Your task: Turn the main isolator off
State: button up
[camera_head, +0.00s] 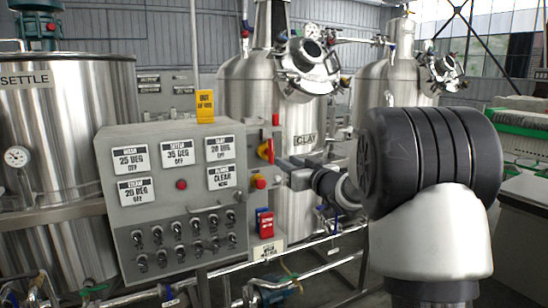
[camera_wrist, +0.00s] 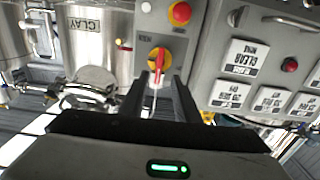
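The main isolator is a red handle on a yellow disc (camera_wrist: 160,59), on the side face of the grey control box. In the wrist view its red bar stands roughly upright, in line with the gap between my fingertips. It also shows edge-on in the head view (camera_head: 265,151). My gripper (camera_wrist: 166,78) has its two dark fingers apart, with a narrow gap between them, pointed at the handle. The tips are right at or just short of it; contact cannot be told. In the head view my gripper (camera_head: 283,164) reaches the box from the right.
A red and yellow emergency stop button (camera_head: 260,182) sits just below the isolator. The control box front (camera_head: 150,200) has labels, a pull handle and several switches. A red padlock-like item (camera_head: 266,222) hangs lower. Steel tanks (camera_head: 240,100) stand behind; pipes run below.

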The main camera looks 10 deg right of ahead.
aim_at(272, 153)
jog(key=x, duration=0.9)
jog(key=shift+w, duration=0.3)
jog(key=shift+c, duration=0.4)
grip_shut()
